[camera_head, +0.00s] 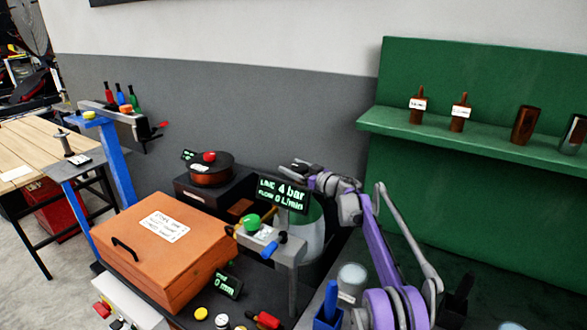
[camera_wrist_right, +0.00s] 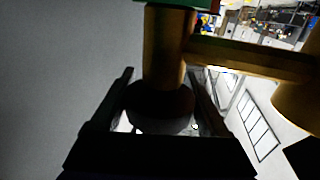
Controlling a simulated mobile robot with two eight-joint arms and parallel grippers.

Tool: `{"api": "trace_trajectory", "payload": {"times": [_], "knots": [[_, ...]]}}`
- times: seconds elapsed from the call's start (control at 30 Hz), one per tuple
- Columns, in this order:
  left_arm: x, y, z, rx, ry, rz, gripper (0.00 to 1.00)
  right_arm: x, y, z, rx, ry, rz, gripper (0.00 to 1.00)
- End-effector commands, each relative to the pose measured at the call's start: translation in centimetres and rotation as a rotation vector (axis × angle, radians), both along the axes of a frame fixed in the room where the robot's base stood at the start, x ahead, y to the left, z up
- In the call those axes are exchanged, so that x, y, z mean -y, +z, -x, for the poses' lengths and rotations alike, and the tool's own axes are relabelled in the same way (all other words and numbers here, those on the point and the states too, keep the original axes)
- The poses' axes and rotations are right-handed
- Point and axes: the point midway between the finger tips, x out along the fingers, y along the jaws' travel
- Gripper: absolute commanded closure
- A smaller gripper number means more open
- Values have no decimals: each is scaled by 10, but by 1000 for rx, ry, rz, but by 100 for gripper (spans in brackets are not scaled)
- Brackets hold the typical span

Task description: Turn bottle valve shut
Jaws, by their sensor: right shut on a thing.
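In the right wrist view, a dark round knob (camera_wrist_right: 160,105) sits on a brass valve body (camera_wrist_right: 166,45), with a brass side pipe (camera_wrist_right: 245,58) running right. My right gripper (camera_wrist_right: 163,100) is shut on this knob, one finger on each side. In the head view, my right gripper (camera_head: 293,167) is above the display and small, so its fingers are hard to make out. My left gripper is in neither view.
The display (camera_head: 283,193) reads line 4 bar, flow 0 L/min. An orange box (camera_head: 165,260) and a green-knobbed fixture (camera_head: 262,235) stand in front. A green shelf (camera_head: 470,135) with brown bottles is at right. A wooden table (camera_head: 30,145) is at left.

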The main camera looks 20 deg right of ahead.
Motion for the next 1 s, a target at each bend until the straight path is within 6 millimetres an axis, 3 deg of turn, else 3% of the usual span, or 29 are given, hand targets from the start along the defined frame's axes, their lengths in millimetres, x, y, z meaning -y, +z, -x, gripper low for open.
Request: {"api": "trace_trajectory", "payload": {"times": [0.33, 0.6, 0.9, 0.93, 1.0], "knots": [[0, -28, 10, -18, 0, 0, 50, 4, -3, -2, 1, -244, -3, 78], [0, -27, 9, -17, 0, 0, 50, 10, 0, -3, 0, -389, -1, 78], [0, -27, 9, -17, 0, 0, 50, 11, 0, -3, -1, -394, 0, 78], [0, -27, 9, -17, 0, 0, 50, 11, 0, -3, -1, -394, 0, 19], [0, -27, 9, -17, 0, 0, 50, 11, 0, -3, 0, -394, 0, 6]]}}
